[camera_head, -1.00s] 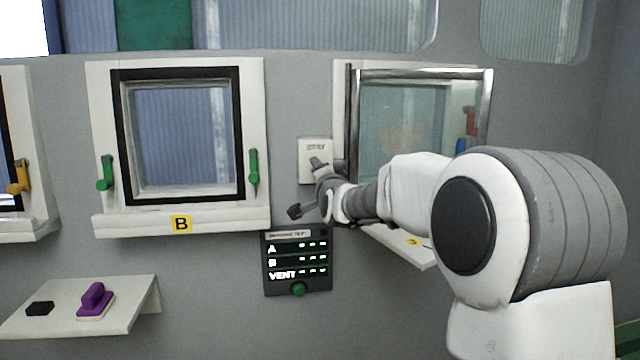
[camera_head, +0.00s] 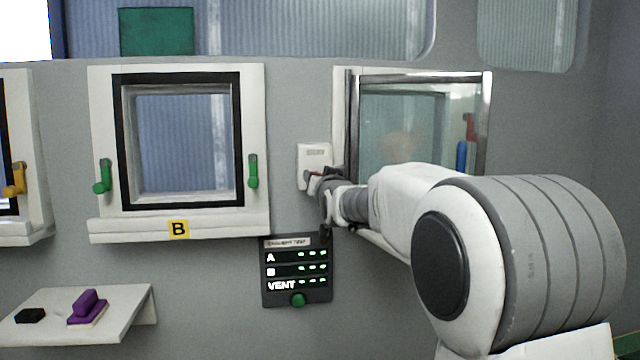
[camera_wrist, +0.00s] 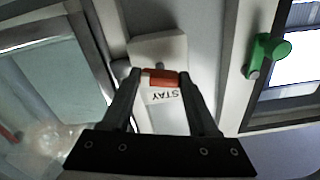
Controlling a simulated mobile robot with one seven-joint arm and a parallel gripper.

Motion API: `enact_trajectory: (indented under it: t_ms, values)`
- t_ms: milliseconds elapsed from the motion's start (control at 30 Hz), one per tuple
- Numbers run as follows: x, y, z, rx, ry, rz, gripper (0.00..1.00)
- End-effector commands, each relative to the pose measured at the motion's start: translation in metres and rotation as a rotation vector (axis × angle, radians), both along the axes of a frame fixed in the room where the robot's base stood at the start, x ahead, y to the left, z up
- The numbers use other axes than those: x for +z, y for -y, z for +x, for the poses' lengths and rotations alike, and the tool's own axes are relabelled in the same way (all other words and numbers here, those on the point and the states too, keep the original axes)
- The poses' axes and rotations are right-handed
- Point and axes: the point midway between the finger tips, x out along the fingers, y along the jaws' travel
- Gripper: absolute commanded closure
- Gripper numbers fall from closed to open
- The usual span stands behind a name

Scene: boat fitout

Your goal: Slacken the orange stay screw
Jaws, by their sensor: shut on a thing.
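The orange stay screw (camera_wrist: 162,77) sits between my gripper's fingertips in the wrist view, in front of a white block marked STAY. In the head view the white STAY plate (camera_head: 314,157) is on the grey wall between window B and the open glass pane at the right. My gripper (camera_wrist: 160,76) is shut on the orange screw, one finger on each side. In the head view my gripper (camera_head: 313,178) is at the lower part of the STAY plate, and the screw is mostly hidden there.
Window B (camera_head: 250,110) with green handles stands to the left. The glass pane (camera_head: 400,130) is close beside my arm on the right. A panel (camera_head: 297,272) with lit rows is below. A shelf (camera_head: 125,315) holds a purple object (camera_head: 88,306) and a black one (camera_head: 30,315).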

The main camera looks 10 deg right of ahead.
Motion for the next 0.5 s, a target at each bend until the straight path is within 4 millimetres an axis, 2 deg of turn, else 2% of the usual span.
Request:
enact_trajectory:
  t_ms: [233,500]
  values:
    - [-0.0007,-0.0003,0.0001,0.0,0.0,-0.139,0.96]
    - [0.0,-0.0006,0.0001,0.001,0.0,-0.207,0.96]
